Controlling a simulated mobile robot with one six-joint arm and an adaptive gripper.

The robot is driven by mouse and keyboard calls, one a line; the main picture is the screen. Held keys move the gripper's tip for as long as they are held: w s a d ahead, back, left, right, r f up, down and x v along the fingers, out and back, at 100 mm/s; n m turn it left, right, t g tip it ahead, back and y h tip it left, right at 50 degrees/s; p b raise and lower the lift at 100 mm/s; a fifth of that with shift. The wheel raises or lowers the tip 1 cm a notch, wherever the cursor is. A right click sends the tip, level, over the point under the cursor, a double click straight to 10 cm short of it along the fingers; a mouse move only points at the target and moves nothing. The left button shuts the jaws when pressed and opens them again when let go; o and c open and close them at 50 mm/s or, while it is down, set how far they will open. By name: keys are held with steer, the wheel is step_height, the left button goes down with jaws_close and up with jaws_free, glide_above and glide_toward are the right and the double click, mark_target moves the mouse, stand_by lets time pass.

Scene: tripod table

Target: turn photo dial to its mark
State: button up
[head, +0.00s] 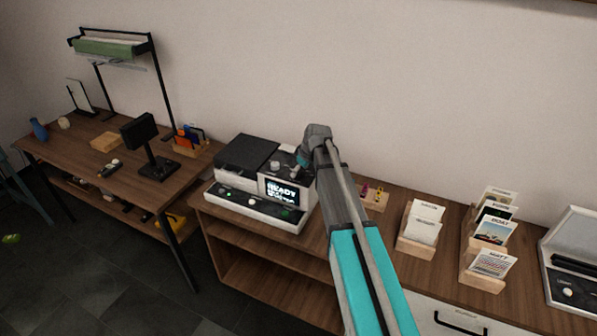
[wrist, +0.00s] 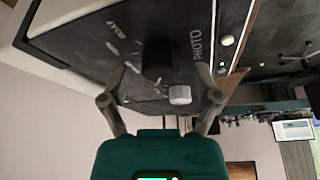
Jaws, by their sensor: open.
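The photo machine (head: 262,207) is a white box with a lit screen reading READY, on the wooden bench in the head view. In the wrist view its dark panel (wrist: 90,40) carries white lettering, including PHOTO at the right. A dark round dial (wrist: 157,56) sits on this panel among small labels. A pale grey knob or block (wrist: 180,95) shows nearer my palm; its link to the dial is unclear. My gripper (wrist: 162,70) is open, with its fingers on either side of the dial. Contact cannot be told. In the head view my gripper (head: 303,160) is at the machine's right top.
Wooden card holders (head: 417,243) and a grey case (head: 572,260) stand to the right on the bench.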

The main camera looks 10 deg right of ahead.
steer(key=c, duration=1)
steer(key=shift+a, duration=0.25)
jaws_close()
steer(key=shift+d, duration=0.2)
